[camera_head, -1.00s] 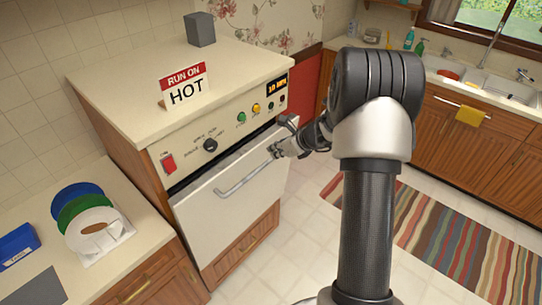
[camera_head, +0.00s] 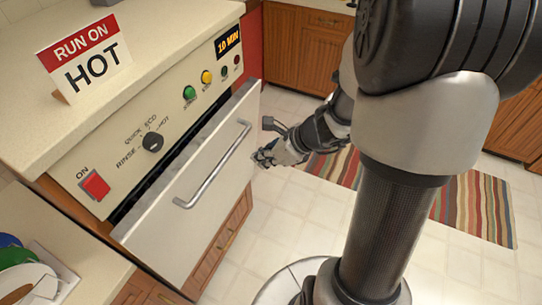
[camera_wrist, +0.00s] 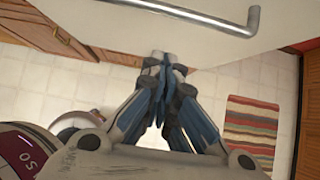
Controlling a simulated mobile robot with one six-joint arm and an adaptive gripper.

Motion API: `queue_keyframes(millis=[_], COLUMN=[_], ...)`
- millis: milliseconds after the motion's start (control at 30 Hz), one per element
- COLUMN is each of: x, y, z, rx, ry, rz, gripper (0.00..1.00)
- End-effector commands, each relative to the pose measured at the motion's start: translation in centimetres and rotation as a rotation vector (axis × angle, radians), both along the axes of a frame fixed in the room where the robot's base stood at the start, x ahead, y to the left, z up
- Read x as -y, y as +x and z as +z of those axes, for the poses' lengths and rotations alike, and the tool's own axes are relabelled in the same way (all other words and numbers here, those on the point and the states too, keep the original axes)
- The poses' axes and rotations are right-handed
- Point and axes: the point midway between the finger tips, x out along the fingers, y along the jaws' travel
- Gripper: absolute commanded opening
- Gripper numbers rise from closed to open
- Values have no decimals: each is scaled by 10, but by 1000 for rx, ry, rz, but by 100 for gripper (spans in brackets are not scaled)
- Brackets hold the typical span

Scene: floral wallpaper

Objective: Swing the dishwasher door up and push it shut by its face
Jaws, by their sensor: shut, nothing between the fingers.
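The dishwasher door (camera_head: 190,215) is a pale panel with a metal bar handle (camera_head: 218,165). It stands nearly upright, ajar, with its top edge tilted out and a dark gap under the control panel. My gripper (camera_head: 266,158) is shut and empty, close to the door's right edge and right of the handle. In the wrist view the closed fingertips (camera_wrist: 164,58) overlap the lower edge of the door face (camera_wrist: 225,42), with the handle (camera_wrist: 215,20) above. I cannot tell whether they touch the door.
The control panel (camera_head: 150,130) has a red switch, a knob and several lights. A "RUN ON HOT" sign (camera_head: 88,60) stands on the counter (camera_head: 165,50). Plates (camera_head: 22,275) are at lower left. A striped rug (camera_head: 470,210) lies on the otherwise open tiled floor.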

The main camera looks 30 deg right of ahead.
Motion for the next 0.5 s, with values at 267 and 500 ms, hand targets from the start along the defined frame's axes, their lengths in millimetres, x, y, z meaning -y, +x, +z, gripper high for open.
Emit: queue_keyframes(millis=[267, 500], x=[-25, -36], y=[33, 50], z=[-31, -31], rx=[1, 0], ry=[-2, -2], rz=[6, 0], gripper=[0, 0])
